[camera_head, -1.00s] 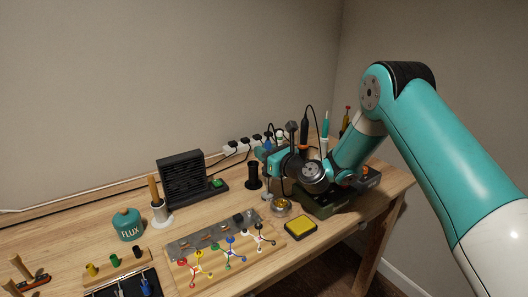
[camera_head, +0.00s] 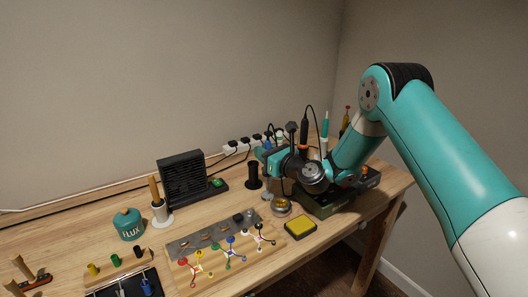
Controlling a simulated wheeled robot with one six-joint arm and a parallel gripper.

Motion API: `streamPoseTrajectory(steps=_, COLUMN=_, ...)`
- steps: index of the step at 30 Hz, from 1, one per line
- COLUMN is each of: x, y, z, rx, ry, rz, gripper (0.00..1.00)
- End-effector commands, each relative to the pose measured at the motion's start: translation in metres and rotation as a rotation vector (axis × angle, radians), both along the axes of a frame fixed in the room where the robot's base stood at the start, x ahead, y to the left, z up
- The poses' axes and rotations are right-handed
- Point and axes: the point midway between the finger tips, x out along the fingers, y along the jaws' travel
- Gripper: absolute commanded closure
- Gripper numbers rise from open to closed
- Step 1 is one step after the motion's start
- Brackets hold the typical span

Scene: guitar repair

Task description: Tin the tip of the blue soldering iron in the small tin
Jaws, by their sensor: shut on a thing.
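My gripper (camera_head: 264,160) is at the back right of the bench, partly hidden by my own wrist. It is shut on the blue soldering iron (camera_head: 267,144), whose blue upper end shows above the jaws. The iron points down, and its lower end is small and dim near the left side of the small tin. The small tin (camera_head: 281,207) is a round brassy dish on the bench, below and slightly right of my gripper. I cannot tell whether the tip touches the tin.
A yellow sponge (camera_head: 300,226) lies in front of the tin. A black holder (camera_head: 254,176) stands left of my gripper, a dark fan unit (camera_head: 182,180) further left. A dark green station (camera_head: 325,203) is under my wrist. A board with coloured wires (camera_head: 226,257) lies front left.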

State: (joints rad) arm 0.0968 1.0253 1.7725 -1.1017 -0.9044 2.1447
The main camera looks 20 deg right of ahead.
Motion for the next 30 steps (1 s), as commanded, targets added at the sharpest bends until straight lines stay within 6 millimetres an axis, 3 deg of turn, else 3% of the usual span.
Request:
streamPoseTrajectory(steps=16, x=0.0, y=0.0, z=0.002, rx=-0.001, ry=0.002, rz=0.0, gripper=1.0)
streamPoseTrajectory(steps=30, x=0.0, y=0.0, z=0.04, rx=0.0, ry=0.001, rz=0.0, gripper=1.0)
